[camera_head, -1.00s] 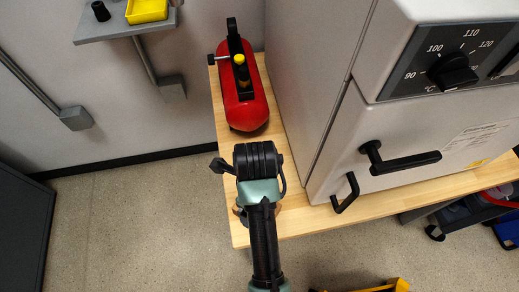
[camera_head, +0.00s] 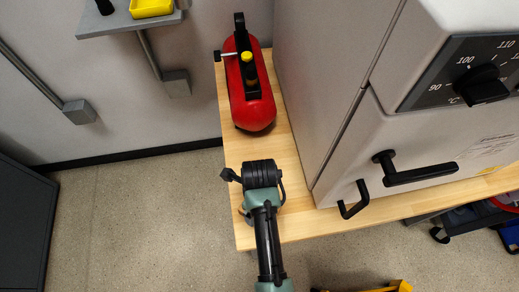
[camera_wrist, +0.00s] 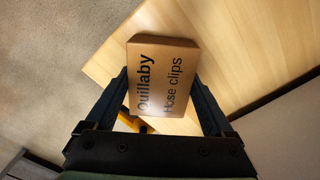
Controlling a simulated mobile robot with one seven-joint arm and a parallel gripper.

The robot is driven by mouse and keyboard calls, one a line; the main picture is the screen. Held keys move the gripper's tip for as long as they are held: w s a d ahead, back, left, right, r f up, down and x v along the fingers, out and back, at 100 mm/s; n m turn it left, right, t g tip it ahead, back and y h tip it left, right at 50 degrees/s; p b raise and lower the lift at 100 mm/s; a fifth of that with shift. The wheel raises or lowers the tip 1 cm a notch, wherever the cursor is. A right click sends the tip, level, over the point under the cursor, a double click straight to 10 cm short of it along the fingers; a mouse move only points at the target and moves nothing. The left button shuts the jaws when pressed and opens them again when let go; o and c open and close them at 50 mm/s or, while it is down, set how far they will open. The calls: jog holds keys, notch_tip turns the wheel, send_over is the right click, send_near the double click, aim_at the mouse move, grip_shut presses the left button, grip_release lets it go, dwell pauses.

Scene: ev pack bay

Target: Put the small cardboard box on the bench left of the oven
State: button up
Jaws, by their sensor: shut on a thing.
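The small cardboard box (camera_wrist: 160,75) shows in the wrist view, brown, with "Quillaby Hose clips" printed on it. My gripper (camera_wrist: 163,88) is shut on it, one finger on each side. The wooden bench (camera_wrist: 240,40) lies behind the box in that view; I cannot tell whether the box touches it. In the head view my gripper's wrist is over the front left end of the bench (camera_head: 290,228), and it hides the box. The oven (camera_head: 340,110) is a large pale cabinet standing on the bench to the right of my wrist.
A red tank (camera_head: 250,98) with a black handle stands on the bench behind my wrist. Black oven handles (camera_head: 410,172) stick out at the front. A grey shelf (camera_head: 115,22) with a yellow bin (camera_head: 150,8) is on the wall.

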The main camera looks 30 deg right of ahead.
jog(key=shift+f, duration=0.15)
jog(key=o, duration=1.2)
jog(key=shift+o, duration=0.2)
notch_tip(320, 180, up, 12)
jog(key=p, duration=0.1)
jog(key=shift+r, duration=0.2)
